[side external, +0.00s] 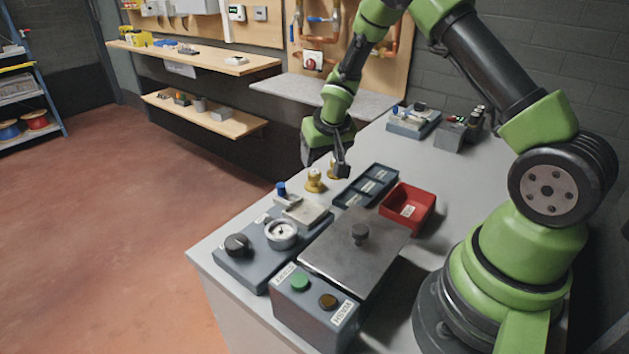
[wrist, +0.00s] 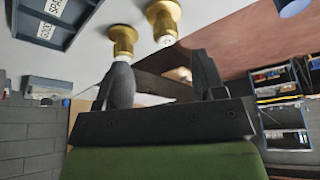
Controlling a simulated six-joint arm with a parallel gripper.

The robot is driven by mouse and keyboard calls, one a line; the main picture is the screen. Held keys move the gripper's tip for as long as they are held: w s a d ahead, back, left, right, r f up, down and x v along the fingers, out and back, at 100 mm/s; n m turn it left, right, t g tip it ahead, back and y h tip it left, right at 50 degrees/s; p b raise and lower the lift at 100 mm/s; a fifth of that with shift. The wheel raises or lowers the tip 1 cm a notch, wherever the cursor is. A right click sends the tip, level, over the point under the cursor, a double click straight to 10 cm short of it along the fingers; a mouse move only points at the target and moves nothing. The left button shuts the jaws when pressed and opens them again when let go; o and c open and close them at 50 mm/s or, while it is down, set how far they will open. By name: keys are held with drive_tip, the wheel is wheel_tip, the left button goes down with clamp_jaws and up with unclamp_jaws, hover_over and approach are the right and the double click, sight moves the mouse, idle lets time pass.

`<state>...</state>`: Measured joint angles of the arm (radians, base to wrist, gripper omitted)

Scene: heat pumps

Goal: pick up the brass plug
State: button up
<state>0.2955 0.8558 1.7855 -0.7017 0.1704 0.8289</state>
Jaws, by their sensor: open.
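Two brass plugs stand close together on the grey bench. One brass plug (side external: 314,181) is in clear view in the side view; the other brass plug (side external: 332,169) is partly hidden behind my gripper (side external: 341,164). In the wrist view, one brass plug (wrist: 122,42) appears just beyond the left finger, and the other brass plug (wrist: 163,17) lies beyond the gap. Both have a wide brass flange and a pale end. My gripper (wrist: 163,75) is open, with nothing between its fingers. I cannot tell whether the left finger touches a plug.
A dark divided tray (side external: 367,184) with labels lies right of the plugs, with a red bin (side external: 407,208) beyond it. A gauge panel (side external: 258,262) with a blue-handled valve (side external: 281,188) and a metal plate (side external: 350,255) with a knob stand nearer the front.

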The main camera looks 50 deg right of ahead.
sight(315, 172)
drive_tip(key=x, duration=0.7)
drive_tip(key=shift+w+a+f, duration=0.2)
drive_tip(key=shift+w+f, duration=0.05)
drive_tip(key=shift+w, duration=0.05)
